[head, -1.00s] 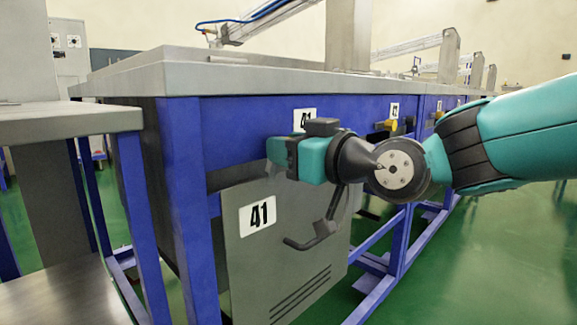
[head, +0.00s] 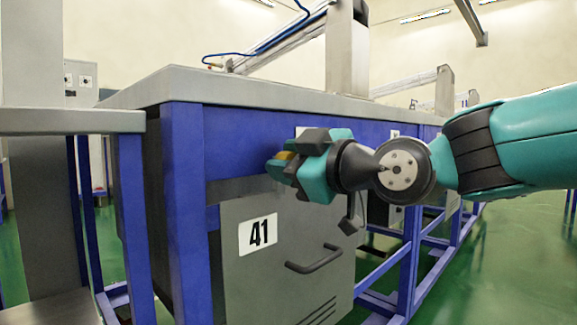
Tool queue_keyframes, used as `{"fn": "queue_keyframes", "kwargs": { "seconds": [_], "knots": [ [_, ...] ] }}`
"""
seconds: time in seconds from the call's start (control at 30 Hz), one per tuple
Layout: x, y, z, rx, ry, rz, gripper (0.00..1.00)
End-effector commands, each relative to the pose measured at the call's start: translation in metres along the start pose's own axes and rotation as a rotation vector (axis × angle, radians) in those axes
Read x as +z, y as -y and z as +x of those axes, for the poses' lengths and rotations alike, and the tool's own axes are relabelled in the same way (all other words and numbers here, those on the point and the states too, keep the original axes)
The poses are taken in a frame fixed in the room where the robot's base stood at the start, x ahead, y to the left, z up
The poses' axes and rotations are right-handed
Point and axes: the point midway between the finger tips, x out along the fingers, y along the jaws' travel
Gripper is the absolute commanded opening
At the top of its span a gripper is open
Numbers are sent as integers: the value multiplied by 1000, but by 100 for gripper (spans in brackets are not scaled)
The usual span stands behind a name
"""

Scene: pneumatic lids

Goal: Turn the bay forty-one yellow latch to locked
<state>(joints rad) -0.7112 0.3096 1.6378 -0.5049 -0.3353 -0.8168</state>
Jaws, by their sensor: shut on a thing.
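The bay 41 latch (head: 285,155) shows as a small yellow piece on the blue front rail under the worktop. My gripper (head: 280,165) is at the rail with its jaws shut on the latch and rolled at a slant. The jaws hide most of the latch, so I cannot read its angle. The grey door panel (head: 235,285) below carries a large 41 label (head: 258,235). The small label above the latch is almost wholly hidden behind my gripper.
A dark handle (head: 314,260) sticks out from the door panel below my gripper. A grey side table (head: 70,121) stands close at the left. More blue-framed bays run back to the right, with open green floor (head: 500,265) in front.

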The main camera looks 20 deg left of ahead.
Motion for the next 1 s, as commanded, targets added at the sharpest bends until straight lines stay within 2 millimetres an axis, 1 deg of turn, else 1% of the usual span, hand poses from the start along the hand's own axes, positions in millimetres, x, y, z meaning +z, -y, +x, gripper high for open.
{"fn": "queue_keyframes", "kwargs": {
  "seconds": [0.03, 0.4, 0.43, 0.5, 0.9, 1.0],
  "knots": [
    [7, -2, 0, 6, 16, -7, 14],
    [8, -3, 0, 8, 18, -9, 14],
    [8, -3, 0, 8, 18, -9, 44],
    [9, -3, 0, 7, 18, -8, 58],
    [5, -2, 0, 5, 10, -7, 58],
    [4, -2, -3, 5, 9, -7, 58]
  ]
}}
